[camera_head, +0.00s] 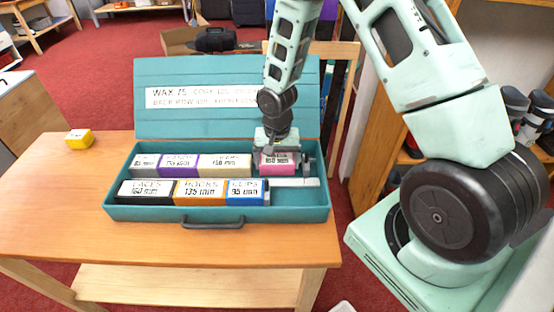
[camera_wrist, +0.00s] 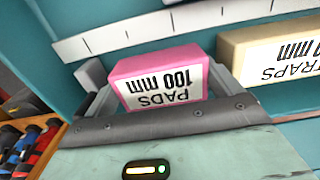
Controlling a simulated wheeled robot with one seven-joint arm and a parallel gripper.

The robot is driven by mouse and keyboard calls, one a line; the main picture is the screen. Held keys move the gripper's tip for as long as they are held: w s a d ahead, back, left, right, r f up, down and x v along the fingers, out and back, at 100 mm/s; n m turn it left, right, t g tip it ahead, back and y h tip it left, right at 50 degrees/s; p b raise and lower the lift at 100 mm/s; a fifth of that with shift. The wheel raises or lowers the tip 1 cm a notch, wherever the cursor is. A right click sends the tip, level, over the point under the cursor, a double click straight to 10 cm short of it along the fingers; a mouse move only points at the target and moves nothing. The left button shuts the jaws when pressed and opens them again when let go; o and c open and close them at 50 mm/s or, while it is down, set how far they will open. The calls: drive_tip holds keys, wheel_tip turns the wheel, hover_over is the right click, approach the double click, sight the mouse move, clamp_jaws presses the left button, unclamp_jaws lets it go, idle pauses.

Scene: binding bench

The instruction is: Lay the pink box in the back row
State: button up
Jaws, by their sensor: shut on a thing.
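The pink box (camera_head: 281,158), marked PADS 100 mm, is at the right end of the back row of the open teal case (camera_head: 215,213). My gripper (camera_head: 279,165) is shut on it from above. In the wrist view the pink box (camera_wrist: 160,78) sits between the two fingers of my gripper (camera_wrist: 163,88). The beige STRAPS box (camera_head: 224,165) is to its left in the head view, with a finger between them; it also shows in the wrist view (camera_wrist: 275,55). I cannot tell whether the pink box touches the case floor.
The back row also holds a purple box (camera_head: 179,166) and a grey box (camera_head: 144,165). The front row holds black (camera_head: 146,192), orange (camera_head: 200,192) and blue (camera_head: 246,191) boxes, with free room at its right. A yellow box (camera_head: 79,139) lies on the bench, left of the case.

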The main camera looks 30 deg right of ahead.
drive_tip(key=shift+f, duration=0.2)
idle(0.4)
drive_tip(key=o, duration=0.9)
